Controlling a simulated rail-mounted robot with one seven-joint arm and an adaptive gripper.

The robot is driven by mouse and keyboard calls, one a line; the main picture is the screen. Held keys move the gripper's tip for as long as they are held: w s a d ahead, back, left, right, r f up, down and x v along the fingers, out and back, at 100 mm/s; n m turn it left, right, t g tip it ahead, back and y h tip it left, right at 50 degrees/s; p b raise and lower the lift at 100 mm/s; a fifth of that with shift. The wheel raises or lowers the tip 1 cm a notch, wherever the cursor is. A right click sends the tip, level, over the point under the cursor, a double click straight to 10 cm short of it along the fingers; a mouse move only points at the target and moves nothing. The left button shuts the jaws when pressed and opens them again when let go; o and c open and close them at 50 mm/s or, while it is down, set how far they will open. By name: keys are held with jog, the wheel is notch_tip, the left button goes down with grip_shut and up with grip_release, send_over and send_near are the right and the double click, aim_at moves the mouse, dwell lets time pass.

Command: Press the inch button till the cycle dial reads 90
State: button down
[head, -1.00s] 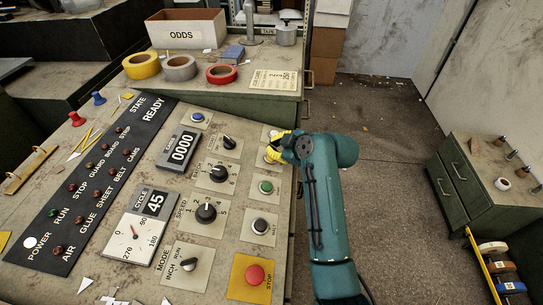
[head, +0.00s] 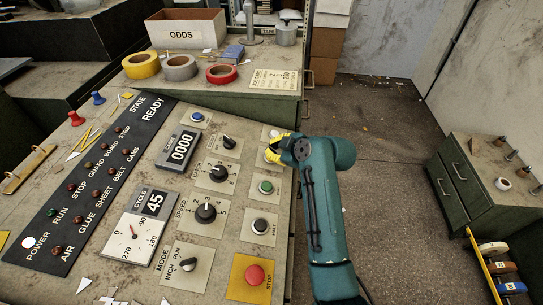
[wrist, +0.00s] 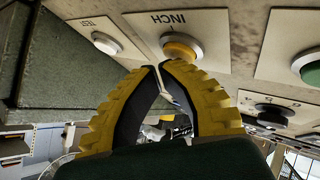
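The yellow inch button (wrist: 180,47) sits on a white plate marked INCH in the wrist view. In the head view my gripper covers it. My gripper (wrist: 161,66) has its yellow fingers brought together at the tips, with nothing between them. The tips are close to the inch button; I cannot tell if they touch it. In the head view my gripper (head: 275,151) is over the right column of buttons. The cycle display (head: 154,204) reads 45, above the round dial face (head: 131,232).
The white test button (wrist: 106,43) and the green button (wrist: 311,68) flank the inch button. The red stop button (head: 255,275) is at the panel's front. The counter (head: 181,147) reads 0000 and the state display (head: 153,109) reads READY. Tape rolls lie behind.

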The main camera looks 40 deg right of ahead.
jog(key=shift+w+a+f, duration=0.1)
jog(key=shift+f, duration=0.3)
dwell(0.4)
jog(key=shift+s+d+r+p, duration=0.1)
jog(key=shift+r+p, duration=0.2)
jog(key=shift+r, duration=0.15)
jog(key=shift+s+d+r+p, duration=0.1)
jog(key=shift+r+p, duration=0.2)
jog(key=shift+r, duration=0.15)
jog(key=r+p, duration=0.2)
jog(key=r, duration=0.1)
jog(key=s+r+p, duration=0.1)
jog(key=r, duration=0.1)
jog(key=shift+d+p, duration=0.4)
dwell(0.3)
